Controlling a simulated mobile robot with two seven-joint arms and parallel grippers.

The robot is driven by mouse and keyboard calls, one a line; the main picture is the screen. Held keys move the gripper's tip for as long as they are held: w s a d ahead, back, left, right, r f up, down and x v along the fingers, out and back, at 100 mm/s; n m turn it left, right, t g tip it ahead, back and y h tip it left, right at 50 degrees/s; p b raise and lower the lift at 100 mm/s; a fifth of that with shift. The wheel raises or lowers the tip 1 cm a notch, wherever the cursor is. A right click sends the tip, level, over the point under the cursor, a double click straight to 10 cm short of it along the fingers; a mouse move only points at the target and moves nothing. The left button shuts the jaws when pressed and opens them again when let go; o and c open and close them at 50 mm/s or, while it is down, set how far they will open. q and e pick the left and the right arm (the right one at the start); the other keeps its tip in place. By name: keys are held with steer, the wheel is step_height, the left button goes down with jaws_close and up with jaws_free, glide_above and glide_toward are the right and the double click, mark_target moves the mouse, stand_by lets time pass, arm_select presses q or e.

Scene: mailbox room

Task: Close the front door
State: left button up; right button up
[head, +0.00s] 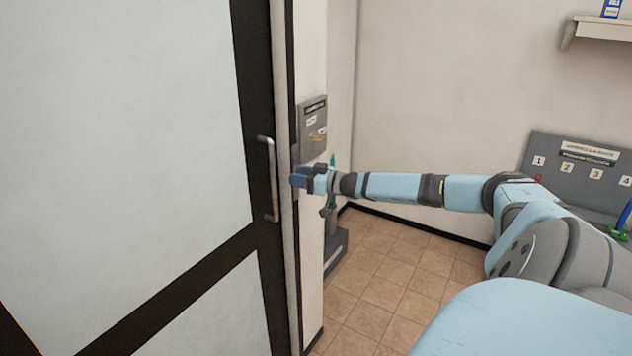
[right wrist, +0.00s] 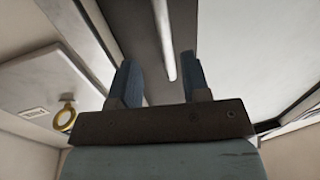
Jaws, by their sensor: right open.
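The front door (head: 120,120) fills the left of the head view, with a dark frame and pale panels. Its vertical metal handle (head: 272,180) is near the door's right edge, and it also shows in the right wrist view (right wrist: 165,40). My right gripper (head: 297,179) is just right of the handle, by the door's edge and the jamb. Its two blue fingers (right wrist: 158,82) are apart with nothing between them, and the handle lies beyond them. I cannot tell whether the fingers touch the door, or whether the door is fully shut. My left gripper is out of view.
A grey wall box (head: 313,125) is mounted on the white wall end right of the door. A grey numbered panel (head: 580,170) is on the back wall at right, under a shelf (head: 600,28). Tiled floor (head: 385,285) lies open below my right arm.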

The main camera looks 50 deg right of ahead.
steer(key=shift+v, duration=2.6)
